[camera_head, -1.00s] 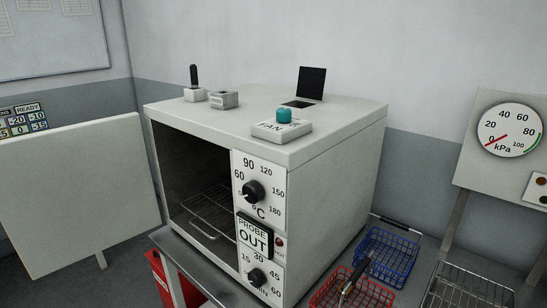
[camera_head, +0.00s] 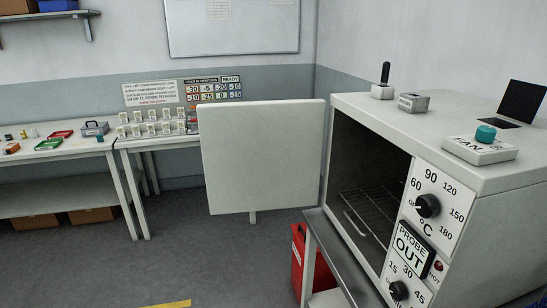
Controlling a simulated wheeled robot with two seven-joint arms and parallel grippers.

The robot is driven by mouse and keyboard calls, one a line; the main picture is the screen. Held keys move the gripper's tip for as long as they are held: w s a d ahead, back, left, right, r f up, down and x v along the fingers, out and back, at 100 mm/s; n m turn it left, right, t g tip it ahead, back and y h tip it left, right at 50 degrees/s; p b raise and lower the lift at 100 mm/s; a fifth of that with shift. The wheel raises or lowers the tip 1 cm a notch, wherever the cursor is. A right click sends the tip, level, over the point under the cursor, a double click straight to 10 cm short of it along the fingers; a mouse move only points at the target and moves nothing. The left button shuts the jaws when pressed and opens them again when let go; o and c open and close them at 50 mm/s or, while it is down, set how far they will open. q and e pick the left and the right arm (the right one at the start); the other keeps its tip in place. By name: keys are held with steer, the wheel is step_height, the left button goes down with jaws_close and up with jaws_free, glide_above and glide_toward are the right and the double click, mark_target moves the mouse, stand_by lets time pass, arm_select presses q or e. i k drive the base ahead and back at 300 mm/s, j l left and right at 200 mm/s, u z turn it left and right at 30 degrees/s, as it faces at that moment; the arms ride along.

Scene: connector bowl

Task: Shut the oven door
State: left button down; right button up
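The oven (camera_head: 470,170) is a white box at the right, with a dark open cavity and a wire rack (camera_head: 372,212) inside. Its door (camera_head: 262,157) is a plain pale panel standing wide open to the left of the cavity. The oven's front carries a temperature dial (camera_head: 428,205), a "PROBE OUT" sign (camera_head: 413,249) and a lower timer dial (camera_head: 399,290). Neither of my grippers shows in the view.
A grey shelf (camera_head: 335,262) juts out below the oven opening, with a red container (camera_head: 298,252) under it. White benches (camera_head: 55,152) with small items line the left wall. The grey floor (camera_head: 165,255) left of the door is clear.

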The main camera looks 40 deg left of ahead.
mark_target(258, 156)
steer(key=k+z, duration=0.3)
steer(key=k+l+z, duration=0.15)
steer(key=z, duration=0.15)
steer(key=j+z, duration=0.6)
steer(key=z, duration=0.25)
steer(key=k+j+z, duration=0.1)
steer(key=j+z, duration=0.15)
steer(key=z, duration=0.15)
steer(key=k+j, duration=0.15)
steer(key=j, duration=0.45)
steer(key=k+j, duration=0.1)
steer(key=j, duration=0.5)
steer(key=k+j, duration=0.15)
steer(key=j, duration=0.4)
steer(key=k+j, duration=0.15)
steer(key=j, duration=0.45)
steer(key=k+j, duration=0.1)
steer(key=j, duration=0.5)
steer(key=k+j, duration=0.15)
steer(key=j, duration=0.45)
steer(key=k+j, duration=0.15)
steer(key=j, duration=0.4)
steer(key=k+j, duration=0.15)
steer(key=j, duration=0.45)
